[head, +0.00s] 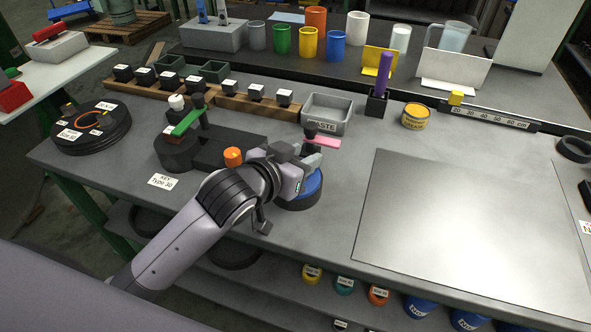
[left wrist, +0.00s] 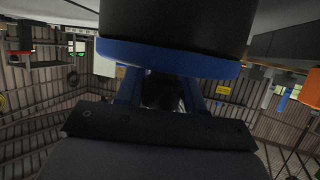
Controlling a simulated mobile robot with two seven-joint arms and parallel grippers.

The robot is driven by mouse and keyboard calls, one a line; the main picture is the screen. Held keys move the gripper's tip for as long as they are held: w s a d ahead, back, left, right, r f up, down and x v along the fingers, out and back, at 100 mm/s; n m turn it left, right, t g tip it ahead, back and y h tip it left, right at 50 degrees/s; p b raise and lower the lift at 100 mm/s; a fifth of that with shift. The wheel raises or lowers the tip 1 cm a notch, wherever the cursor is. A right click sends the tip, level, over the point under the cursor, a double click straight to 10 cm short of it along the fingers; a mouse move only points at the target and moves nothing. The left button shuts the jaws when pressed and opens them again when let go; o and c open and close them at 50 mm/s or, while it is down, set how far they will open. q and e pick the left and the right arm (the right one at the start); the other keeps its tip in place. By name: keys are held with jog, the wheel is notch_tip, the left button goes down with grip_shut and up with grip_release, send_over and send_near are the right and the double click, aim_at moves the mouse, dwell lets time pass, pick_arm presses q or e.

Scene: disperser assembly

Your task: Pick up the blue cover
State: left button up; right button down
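The blue cover (head: 312,188) is a round blue disc on a dark round base on the bench, partly hidden by my left gripper (head: 304,166). In the left wrist view the blue cover (left wrist: 170,58) shows as a wide blue rim against a black cylinder. The two fingers of my left gripper (left wrist: 163,92) stand apart, close to the blue rim. A dark shape lies between them, and I cannot tell whether they touch or clasp anything. In the head view the fingertips are hidden. My right gripper is not in view.
A black cylinder with a green lever (head: 186,123) stands left of the blue cover. A pink bar (head: 323,142) and a grey waste bin (head: 327,114) are just behind it. A large bare grey plate (head: 470,235) lies to the right. Racks of black cubes (head: 168,80) stand behind.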

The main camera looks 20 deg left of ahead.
pick_arm(q)
jog(key=shift+f, duration=0.3)
grip_shut()
